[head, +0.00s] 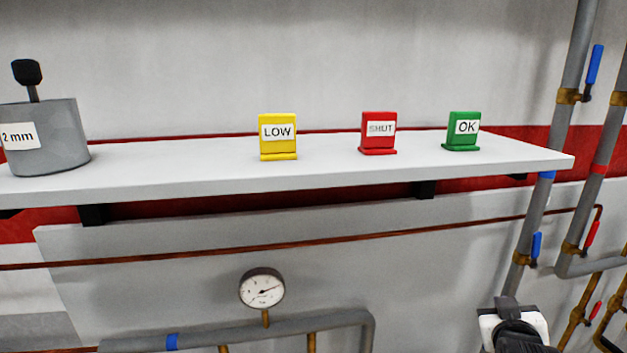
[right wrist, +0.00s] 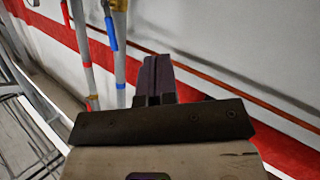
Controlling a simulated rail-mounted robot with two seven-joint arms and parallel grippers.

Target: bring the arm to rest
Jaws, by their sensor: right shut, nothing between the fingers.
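My right gripper (right wrist: 158,77) shows in the right wrist view with its two dark fingers pressed together and nothing between them. It points toward the wall with the red stripe and touches nothing that I can see. In the head view, a white and black end part of my right arm (head: 513,328) shows at the bottom right, below the shelf and in front of the pipes. My left arm and gripper are not in view.
Below are a gauge (head: 262,288) and a grey pipe (head: 270,332). Valved pipes (head: 572,85) stand at right.

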